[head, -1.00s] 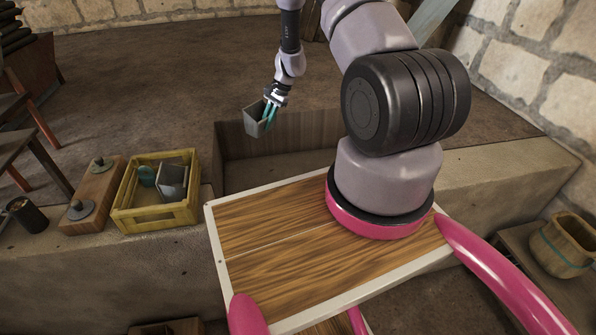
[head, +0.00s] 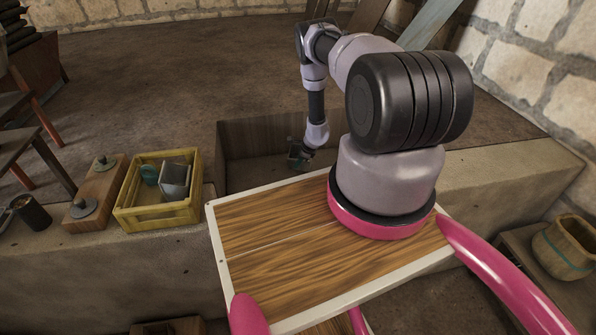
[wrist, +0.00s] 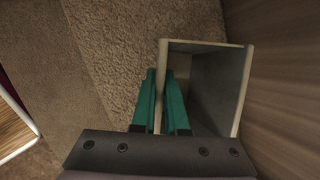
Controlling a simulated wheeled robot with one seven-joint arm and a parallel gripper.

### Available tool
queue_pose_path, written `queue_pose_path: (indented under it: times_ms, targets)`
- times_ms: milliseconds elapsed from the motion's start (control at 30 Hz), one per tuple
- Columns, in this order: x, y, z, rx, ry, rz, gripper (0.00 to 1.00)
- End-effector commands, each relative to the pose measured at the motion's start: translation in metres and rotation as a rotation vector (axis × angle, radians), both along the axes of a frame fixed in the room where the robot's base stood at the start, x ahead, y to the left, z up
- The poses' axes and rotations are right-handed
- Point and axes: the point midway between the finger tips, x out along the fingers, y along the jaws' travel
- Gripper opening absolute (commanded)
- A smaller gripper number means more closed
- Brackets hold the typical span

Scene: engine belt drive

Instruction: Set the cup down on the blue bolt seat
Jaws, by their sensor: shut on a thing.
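A grey, square-mouthed cup (wrist: 217,84) is held by my gripper (wrist: 161,78). The teal fingers are shut on the cup's left wall in the wrist view, one finger outside and one inside, and the mouth faces the camera. In the head view the cup (head: 297,154) is small and dark, down in the sunken wooden-walled recess behind the plank board. My gripper (head: 301,158) is there with it, partly lost in shadow. I cannot make out a blue bolt seat in either view, nor whether the cup touches the floor.
A yellow crate (head: 158,217) holding another grey container (head: 175,180) and a teal piece stands left of the recess. Beside it are a wooden block (head: 98,198) with grey knobs and a dark can (head: 31,212). The recess's wooden wall (wrist: 275,75) lies close right of the cup.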

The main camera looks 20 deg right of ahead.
Motion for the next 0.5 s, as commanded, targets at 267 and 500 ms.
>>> queue_pose_path:
  times_ms: [267, 500]
  targets:
    - [0.000, -0.001, -0.036, 0.000, 0.000, 0.001, 0.00]
    - [0.001, 0.000, -0.046, 0.000, -0.002, 0.001, 0.00]
